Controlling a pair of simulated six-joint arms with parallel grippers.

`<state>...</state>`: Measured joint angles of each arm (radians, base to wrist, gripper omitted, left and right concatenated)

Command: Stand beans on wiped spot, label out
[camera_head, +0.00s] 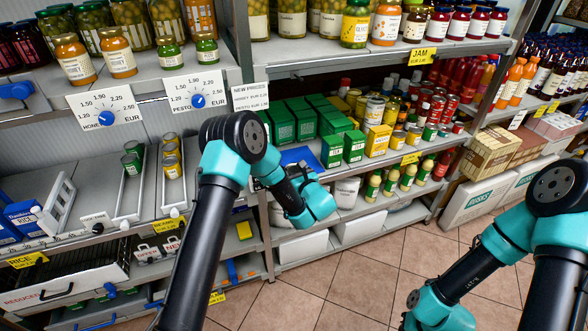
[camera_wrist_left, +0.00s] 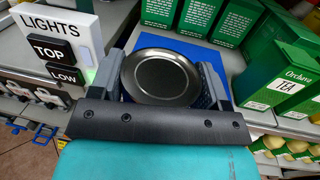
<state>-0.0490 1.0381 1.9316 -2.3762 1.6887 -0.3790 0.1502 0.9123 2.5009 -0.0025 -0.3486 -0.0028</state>
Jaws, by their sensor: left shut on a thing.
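In the left wrist view a round can (camera_wrist_left: 160,77), seen from above by its grey metal lid, sits between the two fingers of my left gripper (camera_wrist_left: 161,88), which is shut on it. Its label is hidden from this angle. A blue cloth or mat (camera_wrist_left: 222,57) lies on the shelf behind and around the can. It also shows in the head view (camera_head: 301,156), beside the green tea boxes. In the head view my left arm reaches to the middle shelf and hides the can and fingertips. My right gripper is out of frame.
Green tea boxes (camera_head: 332,151) stand close right of the blue cloth, and also in the left wrist view (camera_wrist_left: 278,88). A LIGHTS switch panel (camera_wrist_left: 55,50) stands left of the gripper. Small cans (camera_head: 171,158) sit in chutes at left.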

